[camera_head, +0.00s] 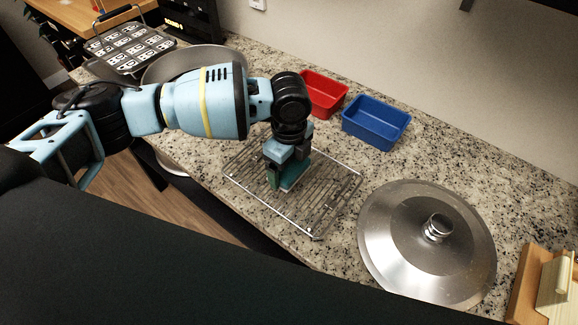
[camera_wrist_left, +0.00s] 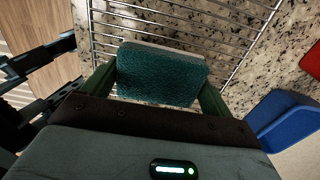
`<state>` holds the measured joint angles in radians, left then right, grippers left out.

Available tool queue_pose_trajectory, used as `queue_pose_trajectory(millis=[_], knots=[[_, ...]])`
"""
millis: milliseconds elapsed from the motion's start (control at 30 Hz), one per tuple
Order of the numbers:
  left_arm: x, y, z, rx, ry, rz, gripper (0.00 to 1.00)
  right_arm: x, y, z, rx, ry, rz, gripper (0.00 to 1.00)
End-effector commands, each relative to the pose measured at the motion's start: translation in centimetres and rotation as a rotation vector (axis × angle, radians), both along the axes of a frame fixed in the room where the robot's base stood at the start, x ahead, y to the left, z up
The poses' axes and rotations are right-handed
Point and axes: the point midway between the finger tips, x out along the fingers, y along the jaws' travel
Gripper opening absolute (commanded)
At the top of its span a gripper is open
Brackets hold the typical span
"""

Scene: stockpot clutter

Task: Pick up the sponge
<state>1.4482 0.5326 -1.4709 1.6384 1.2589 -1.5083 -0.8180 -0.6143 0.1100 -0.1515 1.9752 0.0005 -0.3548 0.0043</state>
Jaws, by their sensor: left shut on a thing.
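The sponge (camera_wrist_left: 160,76) is a block with a teal scouring face and a pale edge. In the left wrist view it sits between the two green fingers of my left gripper (camera_wrist_left: 158,90), which is shut on it. In the head view my left gripper (camera_head: 284,180) points down over the wire rack (camera_head: 325,205), with the teal sponge (camera_head: 294,175) partly hidden by the fingers. I cannot tell whether the sponge still touches the rack. My right gripper is in neither view.
A red bin (camera_head: 322,92) and a blue bin (camera_head: 376,122) stand behind the rack near the wall. A large metal lid (camera_head: 400,255) lies to the right. A big pan (camera_head: 165,68) is behind my left arm. Wooden pieces (camera_head: 530,285) stand at the far right.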

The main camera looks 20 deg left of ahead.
Motion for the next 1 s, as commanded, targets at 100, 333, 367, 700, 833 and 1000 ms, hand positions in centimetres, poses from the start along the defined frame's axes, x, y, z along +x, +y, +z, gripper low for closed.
queue_pose_trajectory(millis=[100,333,367,700,833,1000], knots=[[0.1,0.0,1.6,-0.002,-0.002,0.0,0.64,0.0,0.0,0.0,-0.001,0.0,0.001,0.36],[-3.0,1.7,3.0,0.0,-0.002,-0.001,0.64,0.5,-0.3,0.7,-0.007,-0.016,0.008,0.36],[-3.6,2.0,3.0,0.0,-0.002,-0.002,0.64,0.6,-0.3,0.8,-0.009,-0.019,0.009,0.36],[-10.5,5.6,3.7,0.001,-0.001,-0.001,0.64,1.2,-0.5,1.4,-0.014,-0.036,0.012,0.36],[-12.4,6.5,3.8,0.0,-0.001,0.0,0.64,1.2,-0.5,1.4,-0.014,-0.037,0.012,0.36],[-13.8,7.2,3.9,0.0,0.0,-0.001,0.64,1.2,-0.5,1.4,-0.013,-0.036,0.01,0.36]])
